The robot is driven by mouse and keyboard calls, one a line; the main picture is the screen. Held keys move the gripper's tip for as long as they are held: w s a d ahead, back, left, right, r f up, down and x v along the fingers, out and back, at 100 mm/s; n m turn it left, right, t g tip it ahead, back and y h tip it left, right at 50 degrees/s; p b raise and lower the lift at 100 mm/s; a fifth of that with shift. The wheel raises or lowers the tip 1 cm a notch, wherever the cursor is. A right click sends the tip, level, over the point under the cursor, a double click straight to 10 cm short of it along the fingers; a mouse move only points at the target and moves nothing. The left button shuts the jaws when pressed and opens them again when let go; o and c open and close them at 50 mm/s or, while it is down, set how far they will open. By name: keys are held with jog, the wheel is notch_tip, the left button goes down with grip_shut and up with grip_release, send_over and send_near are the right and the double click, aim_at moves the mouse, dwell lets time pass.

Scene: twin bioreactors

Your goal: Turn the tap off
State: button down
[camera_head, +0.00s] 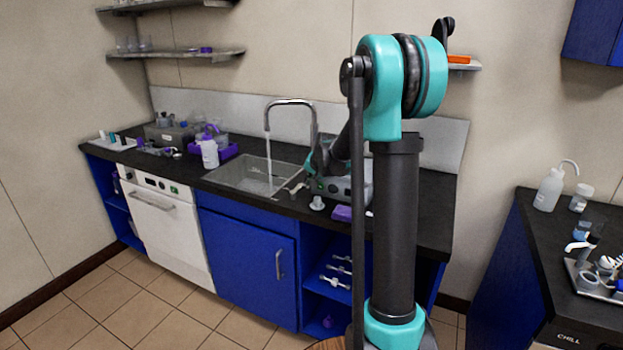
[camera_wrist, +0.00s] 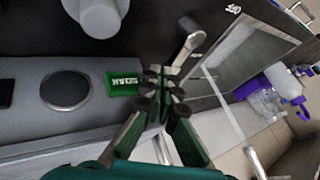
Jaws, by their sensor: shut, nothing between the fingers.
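The tap (camera_head: 291,102) is a tall chrome gooseneck at the back of the sink (camera_head: 233,177). A thin stream of water (camera_head: 268,158) falls from its spout into the basin. A short metal lever (camera_head: 298,188) stands at the sink's right edge; in the wrist view the lever (camera_wrist: 187,42) shows just beyond my fingertips. In the head view my arm hides part of the tap's base and most of the gripper.
A purple block (camera_head: 342,213) lies near the counter's front edge.

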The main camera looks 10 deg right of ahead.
jog(key=shift+x, duration=1.35)
